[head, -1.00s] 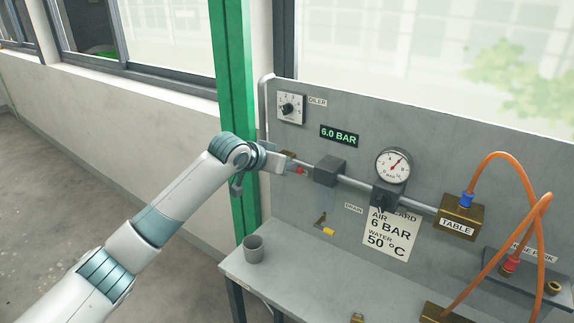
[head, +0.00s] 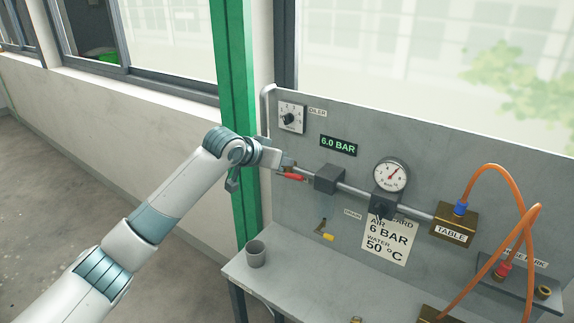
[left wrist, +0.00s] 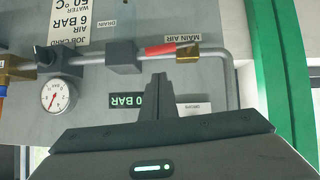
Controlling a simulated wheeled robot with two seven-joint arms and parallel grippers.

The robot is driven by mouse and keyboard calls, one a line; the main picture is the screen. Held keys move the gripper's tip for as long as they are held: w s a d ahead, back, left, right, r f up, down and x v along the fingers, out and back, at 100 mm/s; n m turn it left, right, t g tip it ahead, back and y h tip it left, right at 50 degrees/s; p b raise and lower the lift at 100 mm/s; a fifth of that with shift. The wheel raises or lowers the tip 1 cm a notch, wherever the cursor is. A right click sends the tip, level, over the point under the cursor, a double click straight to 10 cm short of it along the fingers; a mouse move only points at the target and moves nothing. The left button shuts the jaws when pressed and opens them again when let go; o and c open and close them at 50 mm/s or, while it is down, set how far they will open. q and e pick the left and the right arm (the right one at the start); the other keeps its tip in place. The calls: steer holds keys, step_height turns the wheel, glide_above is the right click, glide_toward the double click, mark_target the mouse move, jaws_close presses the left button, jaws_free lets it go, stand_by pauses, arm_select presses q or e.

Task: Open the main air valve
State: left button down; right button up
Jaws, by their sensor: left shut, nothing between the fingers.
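The main air valve is a brass body (left wrist: 188,52) on the pipe with a red lever handle (left wrist: 160,49), beside its MAIN AIR label in the left wrist view. The handle lies nearly along the pipe, slightly tilted. In the head view the red handle (head: 293,177) shows just below my left gripper (head: 289,164), which hides most of the brass body. My left gripper is shut and empty. In the left wrist view its fingertips (left wrist: 158,80) appear close to the handle; contact cannot be told. My right gripper is not in view.
The panel carries a dark block (head: 328,178), a round gauge (head: 391,174), a 6.0 BAR display (head: 338,145) and an oiler dial (head: 291,118). A grey cup (head: 255,254) stands on the bench below. A green post (head: 236,130) rises behind my left arm. Orange hoses (head: 530,240) loop at right.

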arm_select(q)
steer(key=b+v, duration=0.3)
steer(key=v, duration=0.5)
steer(key=shift+s+a, duration=0.15)
steer(key=shift+a, duration=0.2)
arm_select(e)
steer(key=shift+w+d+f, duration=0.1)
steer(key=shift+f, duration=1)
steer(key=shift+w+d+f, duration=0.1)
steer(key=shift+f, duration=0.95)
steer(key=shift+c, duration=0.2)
